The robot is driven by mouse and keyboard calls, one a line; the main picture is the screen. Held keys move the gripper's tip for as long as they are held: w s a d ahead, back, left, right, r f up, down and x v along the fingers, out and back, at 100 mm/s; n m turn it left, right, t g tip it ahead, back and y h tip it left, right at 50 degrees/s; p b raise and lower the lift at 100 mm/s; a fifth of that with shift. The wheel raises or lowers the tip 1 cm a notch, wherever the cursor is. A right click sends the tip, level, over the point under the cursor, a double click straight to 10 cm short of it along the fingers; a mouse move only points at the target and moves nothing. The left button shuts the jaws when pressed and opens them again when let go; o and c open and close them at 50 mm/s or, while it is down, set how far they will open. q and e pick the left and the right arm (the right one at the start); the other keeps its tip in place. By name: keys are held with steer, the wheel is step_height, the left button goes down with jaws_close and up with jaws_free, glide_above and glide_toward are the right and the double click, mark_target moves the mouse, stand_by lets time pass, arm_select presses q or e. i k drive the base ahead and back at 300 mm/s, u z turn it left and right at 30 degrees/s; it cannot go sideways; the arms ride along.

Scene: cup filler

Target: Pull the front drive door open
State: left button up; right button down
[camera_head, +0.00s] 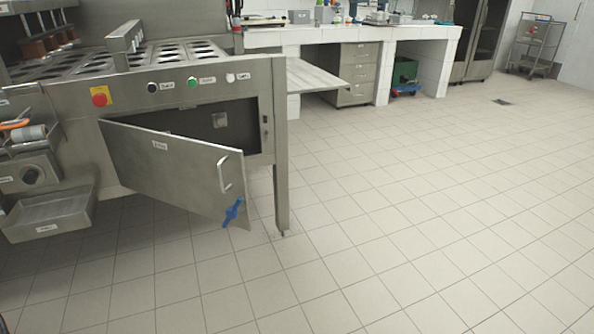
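The front drive door (165,168) is a grey metal panel on the front of the cup filler (190,65). It stands partly open, swung outward from its left edge, and the dark compartment (200,122) behind it shows above and to its right. A bright curved handle (224,175) is on the door near its free right edge. A blue latch or key (232,212) sits at the door's lower right corner. Neither of my grippers shows in the head view.
A red button on a yellow plate (100,96) and several smaller knobs are on the panel above the door. A metal tray (48,213) juts out at the lower left. A machine leg (281,190) stands right of the door. The tiled floor (400,230) is clear to the right.

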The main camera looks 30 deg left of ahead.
mark_target(203, 178)
steer(key=u, duration=0.4)
steer(key=i, duration=0.95)
steer(key=u, duration=1)
steer(key=i, duration=0.25)
steer(key=u, duration=0.3)
